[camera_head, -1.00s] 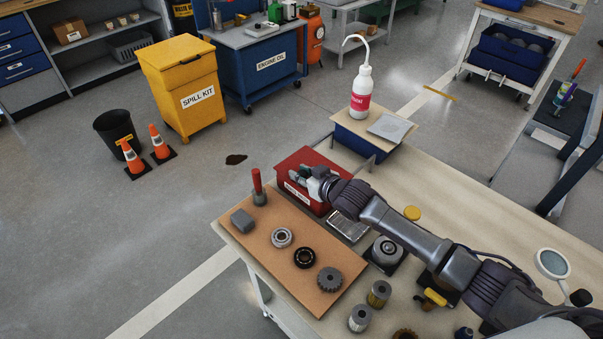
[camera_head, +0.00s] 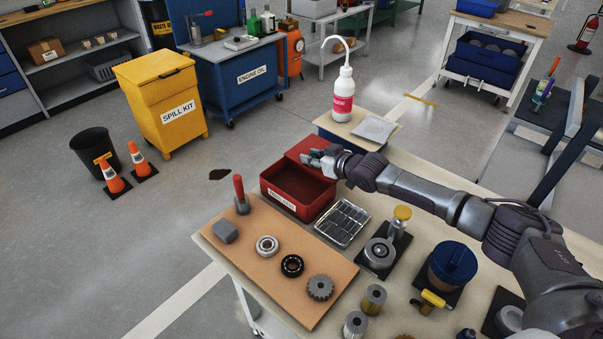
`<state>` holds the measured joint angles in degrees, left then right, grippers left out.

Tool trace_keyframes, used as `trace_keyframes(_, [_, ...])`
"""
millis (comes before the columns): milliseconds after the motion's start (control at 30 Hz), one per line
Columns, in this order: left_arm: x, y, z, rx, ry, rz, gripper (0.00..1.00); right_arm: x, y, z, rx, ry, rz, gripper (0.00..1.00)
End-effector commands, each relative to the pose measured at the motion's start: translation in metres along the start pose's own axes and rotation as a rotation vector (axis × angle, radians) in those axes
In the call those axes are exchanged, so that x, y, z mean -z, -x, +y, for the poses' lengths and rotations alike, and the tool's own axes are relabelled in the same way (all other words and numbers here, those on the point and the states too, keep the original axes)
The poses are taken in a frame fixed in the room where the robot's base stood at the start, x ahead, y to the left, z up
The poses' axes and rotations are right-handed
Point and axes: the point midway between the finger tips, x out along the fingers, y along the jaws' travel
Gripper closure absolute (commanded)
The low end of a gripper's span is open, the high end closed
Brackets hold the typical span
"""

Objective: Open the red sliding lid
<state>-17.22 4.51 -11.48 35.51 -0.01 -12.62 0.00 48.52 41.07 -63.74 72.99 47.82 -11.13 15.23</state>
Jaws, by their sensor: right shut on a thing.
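The red box (camera_head: 281,204) with a white label on its front stands on the workbench. Its dark red inside shows open at the front left. The red sliding lid (camera_head: 304,147) sits back toward the rear right of the box, clear of most of the opening. My right gripper (camera_head: 313,158) is at the lid, shut on it; the exact grip is partly hidden by the fingers and wrist. My left gripper is not in view.
A brown board (camera_head: 335,274) with bearings and a gear lies in front of the box. A metal tray (camera_head: 341,223) is beside it. Behind the lid are a grey plate (camera_head: 374,129) and a white bottle (camera_head: 343,95).

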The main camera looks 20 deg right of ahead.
Motion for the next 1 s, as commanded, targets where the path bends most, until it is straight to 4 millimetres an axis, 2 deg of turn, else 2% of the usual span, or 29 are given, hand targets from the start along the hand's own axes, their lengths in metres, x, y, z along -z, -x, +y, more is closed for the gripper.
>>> trace_keyframes(67, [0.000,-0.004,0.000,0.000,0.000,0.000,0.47,-0.001,0.000,0.005,-0.004,-0.001,0.000,1.00])
trace_keyframes(367, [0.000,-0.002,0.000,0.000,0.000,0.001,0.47,0.000,0.000,0.005,-0.003,-0.004,-0.002,1.00])
trace_keyframes(400, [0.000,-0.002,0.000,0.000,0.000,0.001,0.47,0.000,0.000,0.005,-0.003,-0.004,-0.002,0.69])
trace_keyframes(533, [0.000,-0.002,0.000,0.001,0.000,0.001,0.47,0.000,0.000,0.005,-0.003,-0.003,-0.002,0.48])
trace_keyframes(867, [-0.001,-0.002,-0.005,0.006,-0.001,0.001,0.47,0.000,0.002,0.004,-0.002,-0.002,-0.002,0.48])
trace_keyframes(1000, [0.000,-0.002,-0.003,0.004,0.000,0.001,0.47,-0.002,0.016,0.005,-0.001,-0.004,-0.003,0.48])
